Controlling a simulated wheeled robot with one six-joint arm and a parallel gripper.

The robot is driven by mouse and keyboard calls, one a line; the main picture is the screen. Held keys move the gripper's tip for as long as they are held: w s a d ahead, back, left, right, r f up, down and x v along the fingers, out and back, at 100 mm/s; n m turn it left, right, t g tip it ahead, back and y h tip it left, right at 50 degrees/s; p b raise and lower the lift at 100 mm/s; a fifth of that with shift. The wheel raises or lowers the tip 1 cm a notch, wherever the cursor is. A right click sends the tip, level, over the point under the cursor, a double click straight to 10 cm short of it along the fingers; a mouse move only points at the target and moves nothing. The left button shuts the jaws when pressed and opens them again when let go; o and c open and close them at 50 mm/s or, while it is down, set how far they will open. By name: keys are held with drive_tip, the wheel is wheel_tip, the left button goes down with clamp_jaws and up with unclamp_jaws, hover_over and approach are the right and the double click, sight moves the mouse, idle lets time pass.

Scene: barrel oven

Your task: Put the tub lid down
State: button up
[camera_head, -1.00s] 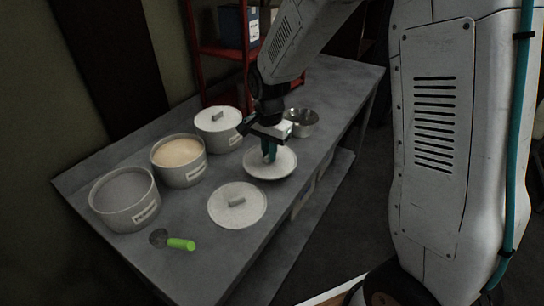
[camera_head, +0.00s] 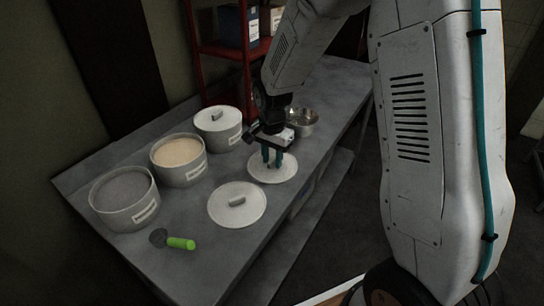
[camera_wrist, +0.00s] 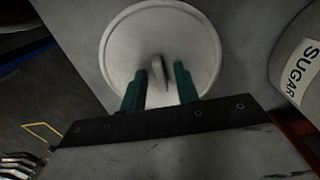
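A round pale tub lid (camera_head: 265,175) lies flat on the grey bench, near its front edge. In the wrist view the same lid (camera_wrist: 118,48) shows its upright bar handle (camera_wrist: 157,82). My gripper (camera_head: 272,164) is just above this lid. Its two teal fingers (camera_wrist: 160,88) are apart, one on each side of the handle, with gaps visible. A second lid (camera_head: 225,211) lies on the bench to the left. Two tubs are uncovered: one with grey contents (camera_head: 125,212) and one with beige contents (camera_head: 182,177). A third tub (camera_head: 222,137) has its lid on.
A green-handled scoop (camera_head: 180,243) lies in front of the tubs. A metal bowl (camera_head: 302,124) stands behind my gripper. A red shelf rack (camera_head: 243,85) stands behind the bench. A tub labelled SUGAR (camera_wrist: 287,68) is at the right in the wrist view.

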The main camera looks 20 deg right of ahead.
sight(272, 160)
wheel_tip(272, 160, up, 12)
drive_tip(key=s+d+r+n, duration=0.1)
drive_tip(key=s+r+n, duration=0.1)
drive_tip(key=s+r, duration=0.4)
drive_tip(key=s+d+r+n, duration=0.1)
drive_tip(key=s+r+n, duration=0.2)
drive_tip(key=s, duration=0.5)
drive_tip(key=s+d+r+n+t, duration=0.1)
drive_tip(key=s+n, duration=0.4)
drive_tip(key=s, duration=1.1)
drive_tip(key=shift+n, duration=0.4)
